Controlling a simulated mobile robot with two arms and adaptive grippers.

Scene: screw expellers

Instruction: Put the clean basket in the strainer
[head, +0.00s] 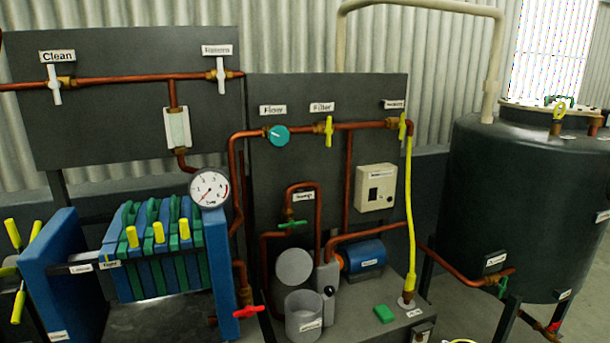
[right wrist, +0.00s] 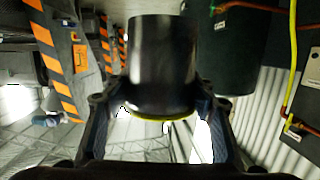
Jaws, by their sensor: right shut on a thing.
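My right gripper (right wrist: 158,104) is shut on a dark cylinder with a yellow rim, which looks like the basket (right wrist: 162,60); one finger is on each side of it. What is inside the basket is hidden, so I cannot tell that it is clean. In the head view, a grey cup-shaped housing, probably the strainer (head: 303,318), stands at the bottom centre with its mouth upward. A round grey disc (head: 293,267) stands upright behind it, perhaps its lid. Neither gripper shows in the head view. A bit of yellow rim shows at its bottom edge.
A yellow hose (head: 409,215) hangs farther right. A red-handled valve (head: 248,311) and filter press (head: 150,250) are left. Copper pipes rise behind. A dark tank (head: 520,205) stands at right.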

